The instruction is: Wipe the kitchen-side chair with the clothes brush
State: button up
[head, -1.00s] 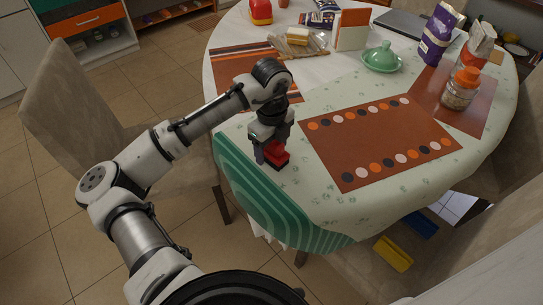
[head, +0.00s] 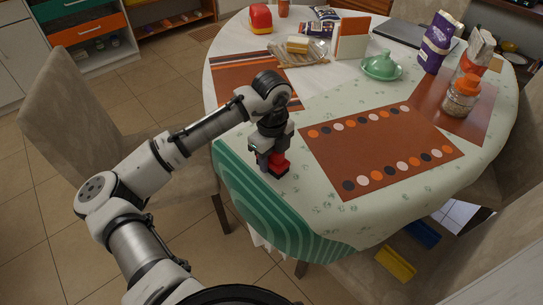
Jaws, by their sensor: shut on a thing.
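My gripper (head: 271,168) points down over the near left edge of the table. It is shut on a red block-like thing (head: 279,162), which looks like the clothes brush. Its lower side and any bristles are hidden or too small to tell, and I cannot tell whether it touches the tablecloth. A beige upholstered chair (head: 72,112) stands at the left, on the side of the kitchen cabinets. Its backrest shows clearly, and my arm crosses in front of part of its seat (head: 180,178). My gripper is to the right of this chair, apart from it.
The table (head: 330,208) holds a brown dotted placemat (head: 380,150), a striped mat (head: 235,75), a green lidded dish (head: 381,66), a jar (head: 461,97) and a purple bag (head: 438,45). A yellow block (head: 396,263) and a blue one (head: 421,232) lie at lower right. Tiled floor is clear at left.

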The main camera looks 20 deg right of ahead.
jog(key=shift+r+p, duration=2.25)
jog(key=shift+r, duration=0.3)
jog(key=shift+c, duration=0.2)
jog(key=shift+f, duration=0.1)
